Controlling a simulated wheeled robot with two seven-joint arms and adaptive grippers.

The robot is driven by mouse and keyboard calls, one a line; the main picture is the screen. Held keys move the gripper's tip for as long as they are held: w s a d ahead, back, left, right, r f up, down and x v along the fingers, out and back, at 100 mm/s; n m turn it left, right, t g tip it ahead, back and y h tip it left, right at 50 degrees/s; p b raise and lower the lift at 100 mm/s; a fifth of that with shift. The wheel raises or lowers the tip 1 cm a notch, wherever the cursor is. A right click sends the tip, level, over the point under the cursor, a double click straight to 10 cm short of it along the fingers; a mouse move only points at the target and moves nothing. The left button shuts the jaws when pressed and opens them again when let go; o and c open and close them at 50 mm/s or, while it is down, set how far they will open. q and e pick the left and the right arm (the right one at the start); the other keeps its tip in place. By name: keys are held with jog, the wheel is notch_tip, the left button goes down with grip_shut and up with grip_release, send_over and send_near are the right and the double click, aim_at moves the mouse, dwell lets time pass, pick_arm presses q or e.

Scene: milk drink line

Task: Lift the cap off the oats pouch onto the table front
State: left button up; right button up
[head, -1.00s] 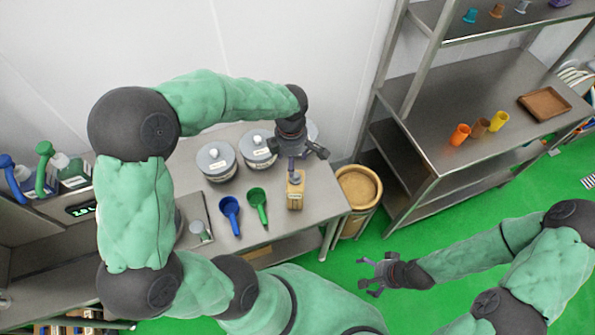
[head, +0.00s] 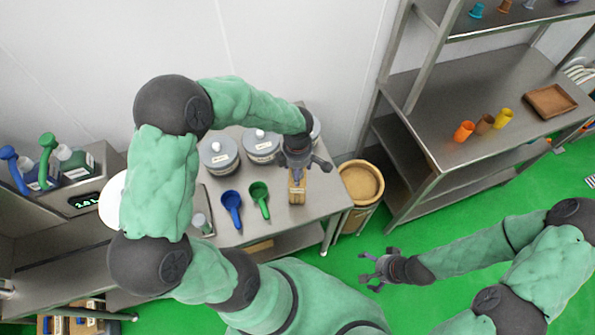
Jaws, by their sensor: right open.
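The oats pouch (head: 297,190) looks like a small tan pack with a pale label, upright near the right end of the steel table (head: 305,213). My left gripper (head: 299,173) is right over the pouch top, pointing down. It hides the cap and the upper part of the pouch. I cannot tell whether its fingers touch the cap or are closed on it. My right gripper (head: 376,271) is open and empty, over the green floor, well away from the table.
Lidded grey tubs (head: 219,157) stand behind the pouch. A blue scoop (head: 232,205) and a green scoop (head: 260,196) lie left of it. A round tan bin (head: 361,183) stands off the table's right end. The table front by the pouch is bare.

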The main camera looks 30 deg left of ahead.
pick_arm(q)
jog(key=c, duration=0.9)
jog(key=shift+o, duration=0.2)
jog(key=shift+r, duration=0.1)
